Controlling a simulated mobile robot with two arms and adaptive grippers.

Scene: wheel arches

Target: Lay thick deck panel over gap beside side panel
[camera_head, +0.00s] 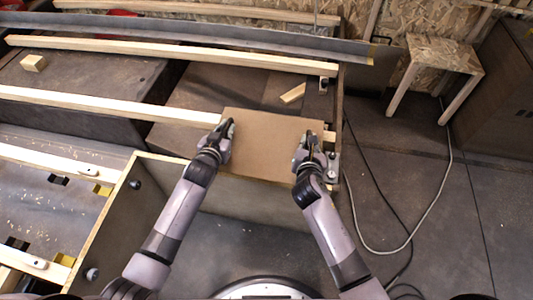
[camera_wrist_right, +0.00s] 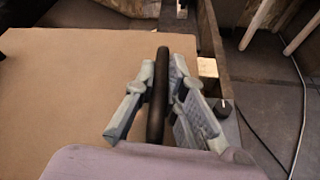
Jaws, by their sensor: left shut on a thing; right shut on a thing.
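The deck panel (camera_head: 266,143) is a flat brown board in the middle of the head view. It lies level across the end of a wooden beam (camera_head: 110,105), beside the upright side panel (camera_head: 152,215).
A small wood block (camera_head: 293,93) lies behind the panel, and another block (camera_head: 33,63) sits at far left. Long beams and a grey rail (camera_head: 200,33) cross the back. A small stool (camera_head: 437,70) and cables (camera_head: 400,240) are on the floor at right.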

